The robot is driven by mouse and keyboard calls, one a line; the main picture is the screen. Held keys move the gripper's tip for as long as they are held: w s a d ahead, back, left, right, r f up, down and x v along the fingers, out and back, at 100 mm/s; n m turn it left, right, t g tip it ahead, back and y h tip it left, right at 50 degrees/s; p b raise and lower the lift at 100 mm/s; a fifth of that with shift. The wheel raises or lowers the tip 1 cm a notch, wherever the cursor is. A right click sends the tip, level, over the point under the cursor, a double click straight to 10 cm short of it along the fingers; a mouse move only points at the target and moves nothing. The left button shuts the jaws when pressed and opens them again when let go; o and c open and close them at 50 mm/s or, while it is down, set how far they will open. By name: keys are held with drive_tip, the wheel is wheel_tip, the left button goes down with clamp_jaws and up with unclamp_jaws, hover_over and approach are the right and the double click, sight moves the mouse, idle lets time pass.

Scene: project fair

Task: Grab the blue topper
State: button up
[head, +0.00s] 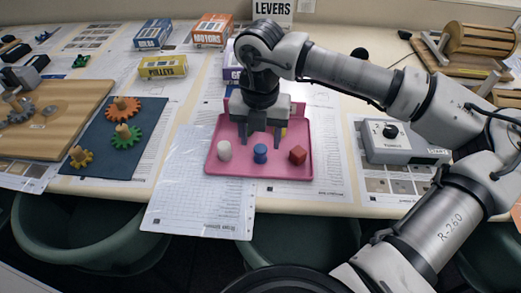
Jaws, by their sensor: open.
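The blue topper (260,154) is a small waisted blue piece standing upright on a pink tray (222,170), in the middle of the tray's near part. A white rounded piece (224,150) stands to its left and a red block (298,154) to its right. My gripper (261,140) points down over the tray, just behind and above the blue topper in the picture. Its two fingers are apart, with nothing seen held between them. A yellow piece (284,132) is partly hidden behind the right finger. Whether the fingers touch the tray cannot be told.
A grey control box (395,142) stands right of the tray. Left lies a dark mat (90,150) with orange, green and yellow gears. Small labelled boxes, including a yellow one (163,66), stand behind. Green chairs (90,235) sit against the near table edge.

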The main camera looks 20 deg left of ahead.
sight(261, 148)
drive_tip(key=shift+w+f+p, duration=0.2)
drive_tip(key=shift+f+p, duration=0.35)
drive_tip(key=shift+f, duration=0.75)
drive_tip(key=shift+w+f+p, duration=0.15)
drive_tip(key=shift+f+p, duration=0.35)
drive_tip(key=shift+f, duration=0.8)
drive_tip(key=c, duration=1)
drive_tip(key=shift+r, duration=0.1)
